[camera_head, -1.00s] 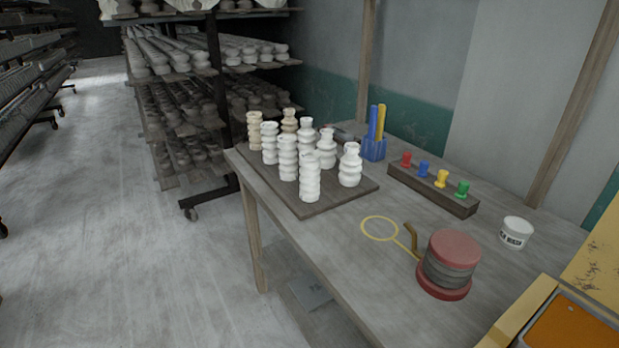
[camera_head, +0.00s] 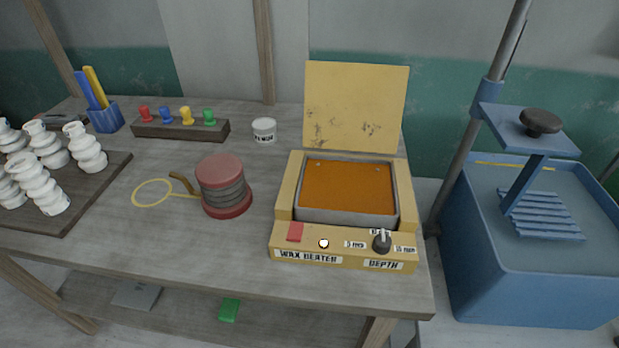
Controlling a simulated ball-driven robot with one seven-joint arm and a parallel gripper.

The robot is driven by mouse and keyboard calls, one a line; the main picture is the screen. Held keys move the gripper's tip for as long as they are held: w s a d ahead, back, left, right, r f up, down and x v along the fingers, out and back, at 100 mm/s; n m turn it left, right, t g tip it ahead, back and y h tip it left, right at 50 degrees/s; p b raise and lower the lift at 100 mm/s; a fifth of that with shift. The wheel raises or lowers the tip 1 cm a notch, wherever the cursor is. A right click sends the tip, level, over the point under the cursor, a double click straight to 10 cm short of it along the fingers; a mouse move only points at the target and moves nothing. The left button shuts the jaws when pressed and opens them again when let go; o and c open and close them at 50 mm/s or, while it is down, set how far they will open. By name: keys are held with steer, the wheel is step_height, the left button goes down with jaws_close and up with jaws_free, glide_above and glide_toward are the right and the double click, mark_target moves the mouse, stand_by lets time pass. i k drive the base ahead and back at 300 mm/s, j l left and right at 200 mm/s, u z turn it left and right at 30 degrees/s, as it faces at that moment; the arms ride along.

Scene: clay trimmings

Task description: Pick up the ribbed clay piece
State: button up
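Several white, ribbed, vase-like pieces (camera_head: 86,148) stand on a dark board (camera_head: 101,184) at the left end of the workbench. Some are cut off by the left edge of the picture. I cannot tell which one the task means. A round block with a grey ribbed middle between red discs (camera_head: 222,186) sits on the bench, right of the board. My gripper is not in view.
A yellow wax heater (camera_head: 285,215) with raised lid stands at the bench's right end. A blue tub (camera_head: 500,290) with a press is beyond. A yellow loop tool (camera_head: 152,193), peg rack (camera_head: 180,130), white jar (camera_head: 264,130) and blue holder (camera_head: 104,119) share the bench (camera_head: 180,243).

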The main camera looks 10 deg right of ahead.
mark_target(25, 168)
steer(key=u, duration=0.85)
